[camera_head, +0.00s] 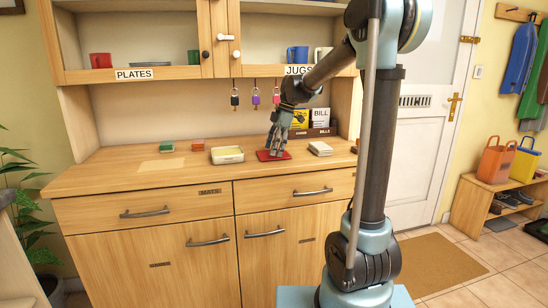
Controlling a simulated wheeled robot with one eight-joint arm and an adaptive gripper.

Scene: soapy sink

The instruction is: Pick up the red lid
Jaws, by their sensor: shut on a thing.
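The red lid (264,156) is a flat red square on the wooden counter, right of the middle. My gripper (277,148) reaches down from the upper right with its fingers at the lid. It is shut on the red lid. The fingers hide part of the lid's top. The lid looks level and at or very near the counter surface; I cannot tell whether there is a gap beneath it.
A pale open container (227,158) stands just left of the lid. A white stack (320,149) lies to its right. Small green (166,147) and red (197,145) items sit farther left. Keys (255,98) hang behind, below the cupboards.

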